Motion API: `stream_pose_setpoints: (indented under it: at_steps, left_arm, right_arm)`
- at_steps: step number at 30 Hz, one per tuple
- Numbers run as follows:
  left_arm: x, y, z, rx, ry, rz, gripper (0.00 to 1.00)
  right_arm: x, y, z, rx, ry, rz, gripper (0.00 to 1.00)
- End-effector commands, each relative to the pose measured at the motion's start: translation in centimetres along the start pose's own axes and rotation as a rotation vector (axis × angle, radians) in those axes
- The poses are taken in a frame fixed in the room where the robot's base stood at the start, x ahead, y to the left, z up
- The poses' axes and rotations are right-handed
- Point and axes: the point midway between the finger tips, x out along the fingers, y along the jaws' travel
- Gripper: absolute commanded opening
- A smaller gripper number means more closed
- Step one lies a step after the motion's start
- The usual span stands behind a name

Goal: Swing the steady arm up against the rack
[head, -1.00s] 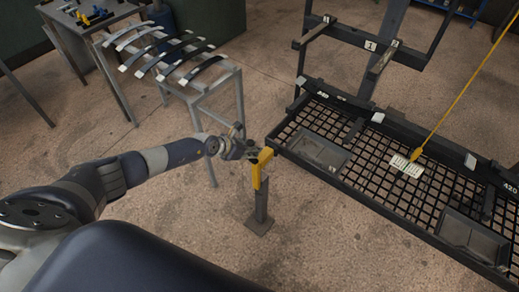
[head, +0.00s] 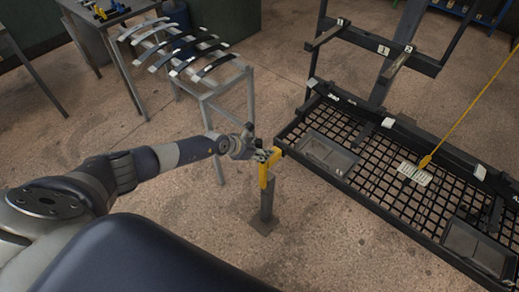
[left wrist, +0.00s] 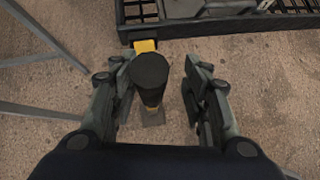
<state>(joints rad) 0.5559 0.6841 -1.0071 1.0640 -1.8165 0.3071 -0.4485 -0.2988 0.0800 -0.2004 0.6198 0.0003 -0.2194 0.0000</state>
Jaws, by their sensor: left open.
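The steady arm (head: 277,149) is a short yellow bar on top of a post (head: 267,200) with a square foot on the floor. Its yellow end also shows in the left wrist view (left wrist: 145,46), right by the rack's dark edge; I cannot tell if it touches. The rack (head: 390,215) has a black mesh deck. My left gripper (head: 262,156) is at the top of the post. In the left wrist view its open fingers (left wrist: 160,82) stand on either side of a dark round post top (left wrist: 150,72), with a gap at the right finger. My right gripper is not in view.
A grey stand (head: 205,95) with several curved leaf springs is behind my left arm. A yellow cord (head: 470,105) runs down to a white tag (head: 414,174) on the mesh. Dark trays sit on the rack. Floor around the post is clear.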

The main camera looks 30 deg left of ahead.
Motion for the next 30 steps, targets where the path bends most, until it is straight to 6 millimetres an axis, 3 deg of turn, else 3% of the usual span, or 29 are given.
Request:
stream_pose_setpoints:
  at_steps: [8,24,30]
  left_arm:
    - [-1.9,0.2,0.0,0.002,-0.001,0.002,0.43]
    - [-10.2,-0.1,-0.1,0.002,0.002,0.0,0.43]
    - [-11.7,-0.2,0.1,0.002,0.0,-0.001,0.43]
  right_arm:
    - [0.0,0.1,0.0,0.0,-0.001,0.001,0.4]
    - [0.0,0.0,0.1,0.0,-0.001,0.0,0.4]
    - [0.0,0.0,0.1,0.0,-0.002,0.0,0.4]
